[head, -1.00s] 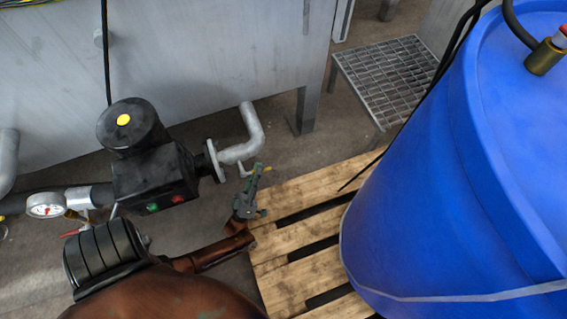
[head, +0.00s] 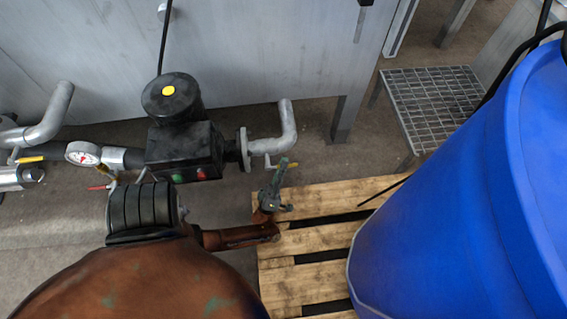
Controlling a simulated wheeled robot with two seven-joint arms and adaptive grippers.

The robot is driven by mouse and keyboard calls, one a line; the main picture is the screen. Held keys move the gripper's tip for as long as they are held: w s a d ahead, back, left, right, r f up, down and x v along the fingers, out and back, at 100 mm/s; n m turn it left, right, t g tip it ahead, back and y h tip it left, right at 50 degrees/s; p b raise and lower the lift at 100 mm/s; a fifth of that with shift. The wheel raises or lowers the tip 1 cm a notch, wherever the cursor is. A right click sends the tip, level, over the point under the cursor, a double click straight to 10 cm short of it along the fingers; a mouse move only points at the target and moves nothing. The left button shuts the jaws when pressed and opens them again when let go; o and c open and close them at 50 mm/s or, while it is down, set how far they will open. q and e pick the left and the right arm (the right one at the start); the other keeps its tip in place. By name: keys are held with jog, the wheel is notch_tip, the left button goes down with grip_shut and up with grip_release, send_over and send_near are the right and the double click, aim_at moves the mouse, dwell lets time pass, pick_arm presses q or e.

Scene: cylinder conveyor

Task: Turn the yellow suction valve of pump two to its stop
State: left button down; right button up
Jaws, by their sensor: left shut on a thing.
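The black pump (head: 185,150) with a yellow cap on its motor stands left of centre. A grey flanged pipe (head: 275,145) leaves its right side and bends upward. A small yellow valve handle (head: 292,164) shows just below this pipe; most of the valve is hidden by my gripper. My left gripper (head: 283,164), greenish and worn, reaches up to it from below. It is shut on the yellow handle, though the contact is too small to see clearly. My right gripper is not in view.
A large blue barrel (head: 450,200) stands on the wooden pallet (head: 285,285) at the right. A gauge (head: 83,153), a red lever (head: 100,187) and another yellow lever (head: 30,159) are at the left. A grated step (head: 430,100) and grey tank wall (head: 260,50) lie behind.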

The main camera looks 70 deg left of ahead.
pick_arm(q)
jog(key=c, duration=2.2)
grip_release()
jog(key=shift+w, duration=0.2)
jog(key=shift+o, duration=1.2)
jog(key=shift+s, duration=0.15)
jog(key=shift+r, duration=0.15)
